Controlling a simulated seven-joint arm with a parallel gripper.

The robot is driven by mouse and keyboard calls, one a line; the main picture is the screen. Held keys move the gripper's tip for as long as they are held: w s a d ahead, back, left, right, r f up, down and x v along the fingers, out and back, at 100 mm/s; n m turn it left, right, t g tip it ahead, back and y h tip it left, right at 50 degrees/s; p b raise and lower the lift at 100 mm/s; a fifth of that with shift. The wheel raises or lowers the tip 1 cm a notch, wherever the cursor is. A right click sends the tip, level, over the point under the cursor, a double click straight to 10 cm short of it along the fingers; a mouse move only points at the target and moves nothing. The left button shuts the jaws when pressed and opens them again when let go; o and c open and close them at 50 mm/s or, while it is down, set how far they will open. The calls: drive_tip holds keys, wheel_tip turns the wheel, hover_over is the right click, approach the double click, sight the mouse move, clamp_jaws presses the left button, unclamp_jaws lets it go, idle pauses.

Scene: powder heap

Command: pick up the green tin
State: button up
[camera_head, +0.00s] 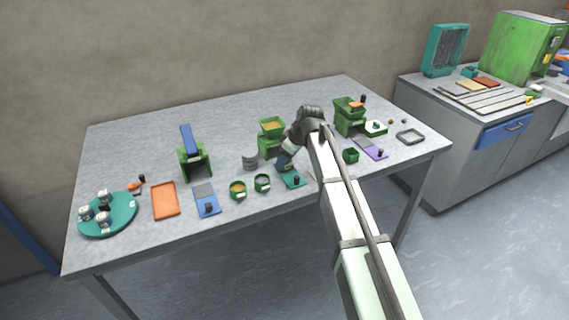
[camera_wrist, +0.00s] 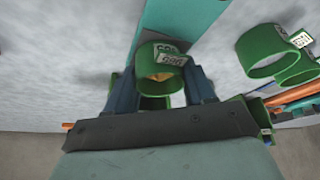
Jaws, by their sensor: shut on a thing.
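A green tin (camera_wrist: 160,57) with a white label reading something like "090" sits between the two dark blue fingers of my gripper (camera_wrist: 161,88) in the wrist view. My gripper is shut on it. Something tan shows inside the tin. In the head view my gripper (camera_head: 285,161) is low over the table by the teal board (camera_head: 293,180); the held tin is mostly hidden there. I cannot tell whether the tin touches the table. Two other green tins, one (camera_head: 237,189) with tan contents and one (camera_head: 262,183) beside it, stand to the left.
A green mill-like stand (camera_head: 270,140) is close behind my gripper. Another green machine (camera_head: 349,117) and a small green box (camera_head: 351,155) stand to the right. A blue board (camera_head: 206,202), an orange tray (camera_head: 165,201) and a teal turntable (camera_head: 108,219) lie left. The table's back left is clear.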

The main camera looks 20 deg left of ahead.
drive_tip(key=shift+c, duration=0.4)
wheel_tip(320, 180, up, 9)
drive_tip(key=s+a+f+m+t, duration=0.1)
drive_tip(key=s+a+m, duration=0.2)
drive_tip(key=s+a, duration=1.7)
drive_tip(key=shift+a+f, duration=0.15)
drive_tip(key=shift+f, duration=0.1)
drive_tip(key=shift+s+f, duration=0.1)
drive_tip(key=shift+f, duration=3.15)
drive_tip(key=shift+f, duration=0.45)
